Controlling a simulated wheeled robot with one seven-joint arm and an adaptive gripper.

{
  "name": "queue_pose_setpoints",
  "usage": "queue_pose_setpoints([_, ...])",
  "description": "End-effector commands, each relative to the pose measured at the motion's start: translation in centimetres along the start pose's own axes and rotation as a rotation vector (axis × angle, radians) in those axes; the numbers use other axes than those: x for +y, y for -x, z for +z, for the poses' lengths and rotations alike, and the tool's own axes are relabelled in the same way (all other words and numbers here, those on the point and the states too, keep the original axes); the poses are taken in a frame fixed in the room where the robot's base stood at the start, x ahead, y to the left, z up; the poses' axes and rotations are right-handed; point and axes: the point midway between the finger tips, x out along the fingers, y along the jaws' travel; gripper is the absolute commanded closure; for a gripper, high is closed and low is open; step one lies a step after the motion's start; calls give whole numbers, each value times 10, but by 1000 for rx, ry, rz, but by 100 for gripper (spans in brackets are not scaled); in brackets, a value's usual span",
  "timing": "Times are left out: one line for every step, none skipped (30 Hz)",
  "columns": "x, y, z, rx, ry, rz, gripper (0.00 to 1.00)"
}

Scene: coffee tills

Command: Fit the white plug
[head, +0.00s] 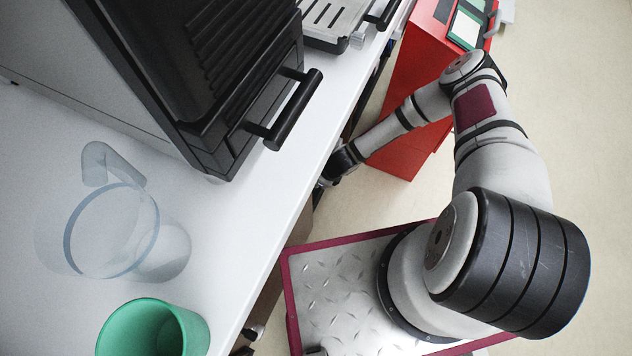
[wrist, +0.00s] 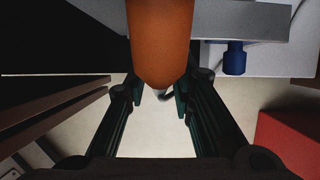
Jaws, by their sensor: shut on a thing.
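The plug cannot be made out there.
A blue plug-like piece (wrist: 235,58) hangs by a grey panel (wrist: 220,22). A black-fronted machine (head: 215,80) stands on the white counter (head: 235,215), with a clear jug (head: 110,235) and green cup (head: 150,330). A red cabinet (head: 405,75) stands beyond my arm.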

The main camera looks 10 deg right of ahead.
Motion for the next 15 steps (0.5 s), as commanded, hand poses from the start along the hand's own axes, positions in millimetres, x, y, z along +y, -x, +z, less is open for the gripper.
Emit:
queue_pose_setpoints([0,-1,2,0,1,0,100])
queue_pose_setpoints([0,-1,2,0,1,0,100])
queue_pose_setpoints([0,-1,3,0,1,0,100])
queue_pose_setpoints([0,-2,4,0,1,0,100])
queue_pose_setpoints([0,-2,4,0,1,0,100])
queue_pose_setpoints([0,-2,5,-1,1,0,100])
queue_pose_setpoints([0,-2,5,-1,1,0,100])
queue_pose_setpoints([0,-2,5,-1,1,0,100])
queue_pose_setpoints([0,-2,5,-1,1,0,100])
queue_pose_setpoints([0,-2,6,-1,1,0,100])
queue_pose_setpoints([0,-2,6,-1,1,0,100])
queue_pose_setpoints([0,-2,6,-2,1,0,100])
queue_pose_setpoints([0,-2,6,-2,1,0,100])
queue_pose_setpoints([0,-2,6,-2,1,0,100])
queue_pose_setpoints([0,-2,6,-2,1,0,75])
